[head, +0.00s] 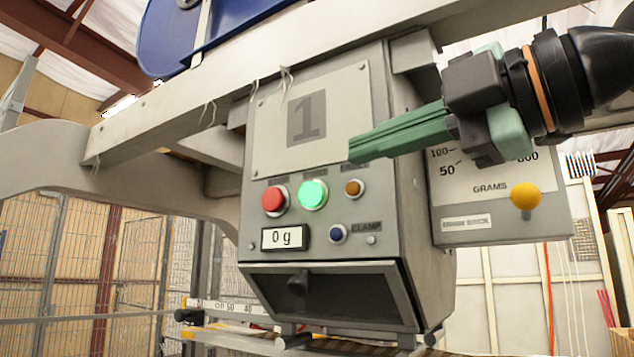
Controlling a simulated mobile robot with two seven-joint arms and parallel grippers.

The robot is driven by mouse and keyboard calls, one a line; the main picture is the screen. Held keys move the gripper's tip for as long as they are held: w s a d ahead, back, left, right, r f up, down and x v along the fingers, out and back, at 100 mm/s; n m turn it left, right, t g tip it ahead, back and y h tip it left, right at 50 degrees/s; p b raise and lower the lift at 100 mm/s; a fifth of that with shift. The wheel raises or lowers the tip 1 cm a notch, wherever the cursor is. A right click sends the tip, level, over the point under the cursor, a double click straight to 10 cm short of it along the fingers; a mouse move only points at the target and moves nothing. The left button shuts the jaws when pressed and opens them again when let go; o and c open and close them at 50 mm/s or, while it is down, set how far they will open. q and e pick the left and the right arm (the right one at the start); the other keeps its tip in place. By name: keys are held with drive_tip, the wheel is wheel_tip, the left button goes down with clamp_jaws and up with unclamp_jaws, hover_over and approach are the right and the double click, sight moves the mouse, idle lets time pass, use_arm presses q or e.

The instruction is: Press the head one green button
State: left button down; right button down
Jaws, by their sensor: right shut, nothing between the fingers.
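The head one panel (335,110) is a grey box with a large "1" on its plate. The green button (313,194) is lit and sits below the plate, between a red button (274,199) and a small orange button (354,188). My right gripper (352,153) comes in from the right with its green fingers shut and empty. Its tips overlap the lower right of the plate in the picture, up and to the right of the green button. The tips appear apart from the button; their depth to the panel is hard to tell. My left gripper is not in view.
A display (285,238) reads 0 g, with a blue button (338,233) beside it. A grams scale box (500,190) with a yellow knob (525,196) adjoins on the right. A grey beam (190,95) crosses above. An open dark chute (335,295) is below.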

sight(318, 184)
drive_tip(key=w+a+p, duration=0.1)
drive_tip(key=w, duration=0.2)
drive_tip(key=w+a+p, duration=0.2)
drive_tip(key=w, duration=0.1)
drive_tip(key=w+a+p, duration=0.2)
drive_tip(key=w, duration=0.2)
drive_tip(key=shift+f, duration=0.25)
drive_tip(key=shift+w+d, duration=0.15)
drive_tip(key=shift+w, duration=0.1)
drive_tip(key=shift+w+f, duration=0.1)
drive_tip(key=shift+f, duration=0.05)
